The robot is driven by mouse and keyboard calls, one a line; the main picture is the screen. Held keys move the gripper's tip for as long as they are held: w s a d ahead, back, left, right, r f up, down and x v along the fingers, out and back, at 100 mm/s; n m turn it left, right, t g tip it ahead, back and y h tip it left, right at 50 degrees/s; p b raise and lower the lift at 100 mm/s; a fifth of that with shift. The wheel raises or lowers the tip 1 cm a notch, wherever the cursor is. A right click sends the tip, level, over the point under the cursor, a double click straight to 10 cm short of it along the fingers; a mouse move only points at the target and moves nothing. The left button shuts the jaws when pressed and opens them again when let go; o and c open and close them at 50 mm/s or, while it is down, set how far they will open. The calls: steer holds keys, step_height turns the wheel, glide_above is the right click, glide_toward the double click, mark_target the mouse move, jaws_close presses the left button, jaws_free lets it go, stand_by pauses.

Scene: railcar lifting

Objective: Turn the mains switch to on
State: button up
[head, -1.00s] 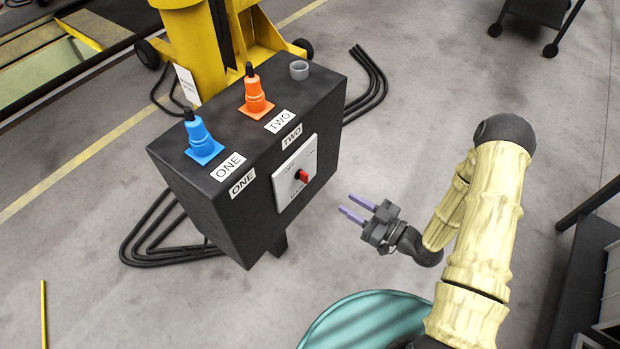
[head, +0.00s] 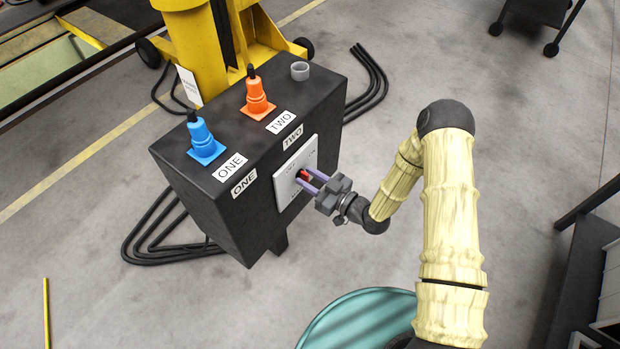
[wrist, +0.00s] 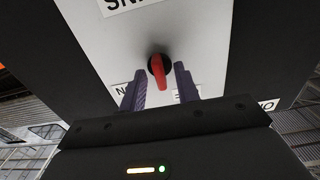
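The mains switch is a red handle (head: 304,175) on a white plate (head: 308,152) on the front of a black control box (head: 225,215). My gripper (head: 306,182) is at the plate, its two purple fingers on either side of the red handle. In the wrist view the handle (wrist: 158,78) sits on a dark round hub between the fingertips (wrist: 158,85). Gaps show on both sides of it, so my gripper is open around it. The plate's labels are partly hidden by the fingers and too small to read fully.
A blue plug (head: 203,140) and an orange plug (head: 257,97) stand on top of the box, beside a grey ring (head: 300,71). Black cables (head: 150,240) lie on the floor. A yellow lifting column (head: 195,55) stands behind. A teal round surface (head: 360,320) is in front.

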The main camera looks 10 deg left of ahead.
jaws_close()
steer(key=shift+m, duration=0.5)
steer(key=m, duration=0.5)
steer(key=m+b, duration=0.1)
steer(key=m, duration=0.5)
steer(key=shift+w+d+f+b, duration=0.1)
steer(key=shift+w+d+b, duration=0.05)
steer(key=shift+b, duration=0.15)
stand_by(0.4)
jaws_free()
